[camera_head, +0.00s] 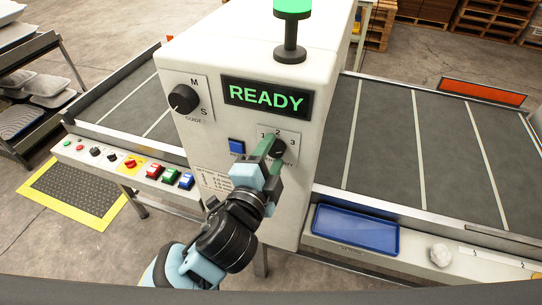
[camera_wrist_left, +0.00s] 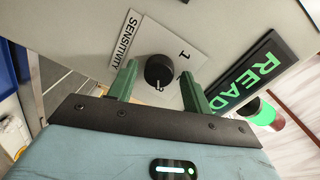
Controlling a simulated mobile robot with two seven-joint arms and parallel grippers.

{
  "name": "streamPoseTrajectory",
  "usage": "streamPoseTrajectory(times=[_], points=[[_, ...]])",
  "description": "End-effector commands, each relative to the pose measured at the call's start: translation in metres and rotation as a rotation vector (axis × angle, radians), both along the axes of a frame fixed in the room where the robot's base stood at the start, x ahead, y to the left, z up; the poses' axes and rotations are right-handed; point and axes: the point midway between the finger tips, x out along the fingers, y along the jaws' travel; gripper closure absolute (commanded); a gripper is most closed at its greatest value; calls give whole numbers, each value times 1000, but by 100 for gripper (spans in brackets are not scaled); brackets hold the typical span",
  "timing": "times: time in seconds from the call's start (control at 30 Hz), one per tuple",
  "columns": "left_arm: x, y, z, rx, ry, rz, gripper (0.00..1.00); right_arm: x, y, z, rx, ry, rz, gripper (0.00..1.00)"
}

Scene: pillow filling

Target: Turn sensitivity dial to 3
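The black sensitivity dial (camera_head: 280,148) is on a pale plate marked 1, 2 and 3, under the READY display on the machine's front. It also shows in the left wrist view (camera_wrist_left: 159,70). My left gripper (camera_head: 274,146) is at the dial, its green fingers one on each side. In the left wrist view the gripper (camera_wrist_left: 158,72) is open, with a gap between each finger and the knob. The knob's white mark is at its lower edge there, away from the 1; I cannot tell exactly which number it points to. My right gripper is not in view.
The guide dial (camera_head: 183,99) is at the upper left of the panel, and a blue button (camera_head: 237,147) is left of the sensitivity dial. The READY display (camera_head: 267,97) is just above. A blue tray (camera_head: 355,230) lies at the lower right. Conveyors flank the machine.

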Motion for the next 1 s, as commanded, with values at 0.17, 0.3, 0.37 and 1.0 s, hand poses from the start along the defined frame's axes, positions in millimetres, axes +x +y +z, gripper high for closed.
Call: streamPoseTrajectory(times=[0.17,0.3,0.37,1.0], points=[[0,0,0,-2,2,0,45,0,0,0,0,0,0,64],[-1,0,-1,-1,2,-1,45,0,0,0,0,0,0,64],[-4,1,-1,-2,3,-2,45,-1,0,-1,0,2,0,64],[-73,26,3,0,3,-1,45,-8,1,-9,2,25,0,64]])
